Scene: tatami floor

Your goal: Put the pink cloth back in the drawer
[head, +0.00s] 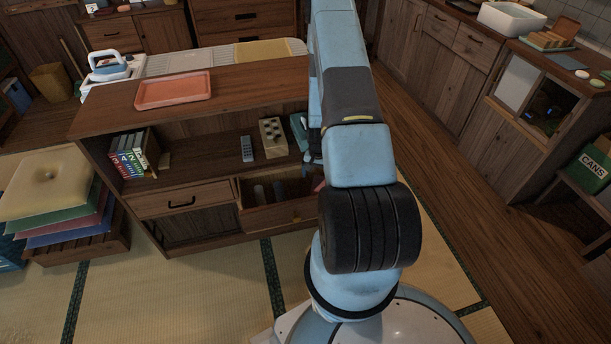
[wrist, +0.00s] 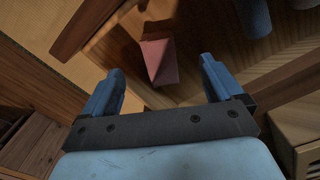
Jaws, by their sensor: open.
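The pink cloth (wrist: 157,52) is a folded, pointed shape in the wrist view, ahead of and between my fingertips. A small pink bit of it shows in the head view (head: 319,186), beside my arm. My gripper (wrist: 161,70) is open, with nothing between its fingers. The drawer (head: 270,217) is pulled out at the lower right of the low cabinet and holds dark rolled items (head: 261,193). The cloth is at the drawer's right end. I cannot tell whether it lies inside or over the edge. My arm hides much of this area in the head view.
The low wooden cabinet (head: 190,205) has an open shelf with books (head: 133,155), a remote (head: 247,148) and a beige block with holes (head: 272,138). A coral tray (head: 174,90) is on top. Stacked cushions (head: 58,198) stand left. Tatami in front is clear.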

